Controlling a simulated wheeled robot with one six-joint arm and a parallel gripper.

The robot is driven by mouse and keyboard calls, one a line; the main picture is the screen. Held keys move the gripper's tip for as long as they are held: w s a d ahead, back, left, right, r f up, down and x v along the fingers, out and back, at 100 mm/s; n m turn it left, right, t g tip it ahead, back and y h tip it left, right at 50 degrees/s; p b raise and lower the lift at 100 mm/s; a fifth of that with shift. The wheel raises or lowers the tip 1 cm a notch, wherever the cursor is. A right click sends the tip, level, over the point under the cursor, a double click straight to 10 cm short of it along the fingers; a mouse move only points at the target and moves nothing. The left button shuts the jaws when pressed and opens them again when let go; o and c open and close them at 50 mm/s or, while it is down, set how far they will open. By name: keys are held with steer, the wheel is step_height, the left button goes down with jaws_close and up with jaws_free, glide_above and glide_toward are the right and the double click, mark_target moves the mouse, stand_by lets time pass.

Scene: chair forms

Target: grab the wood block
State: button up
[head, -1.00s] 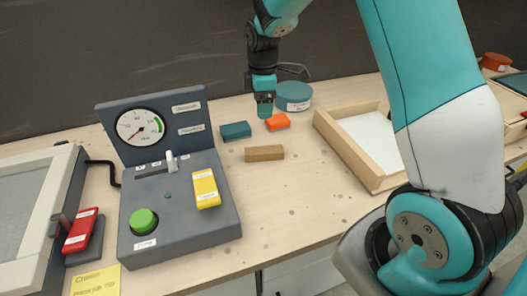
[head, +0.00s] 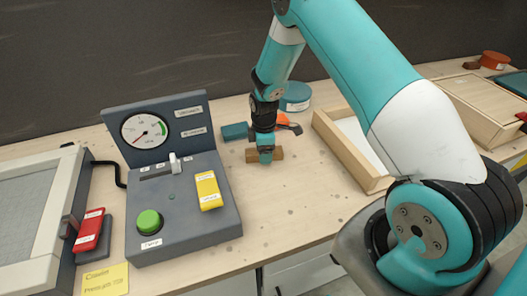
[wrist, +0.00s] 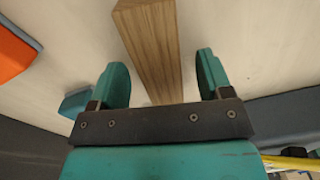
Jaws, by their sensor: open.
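The wood block (head: 251,156) is a brown wooden bar lying on the table, partly hidden behind my gripper (head: 265,158) in the head view. In the wrist view the wood block (wrist: 153,45) runs from the top edge down between the two teal fingers of my gripper (wrist: 162,75). The fingers are open, one on each side of the block, with a gap on both sides. I cannot tell how far above the table the fingertips are.
A teal block (head: 235,131) and an orange block (head: 284,121) lie just behind, near a round teal container (head: 295,97). A grey control panel (head: 185,225) stands left, and a wooden tray (head: 345,151) right.

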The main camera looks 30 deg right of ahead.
steer(key=shift+f, duration=0.5)
steer(key=c, duration=1)
steer(key=shift+c, duration=0.2)
steer(key=shift+r, duration=0.15)
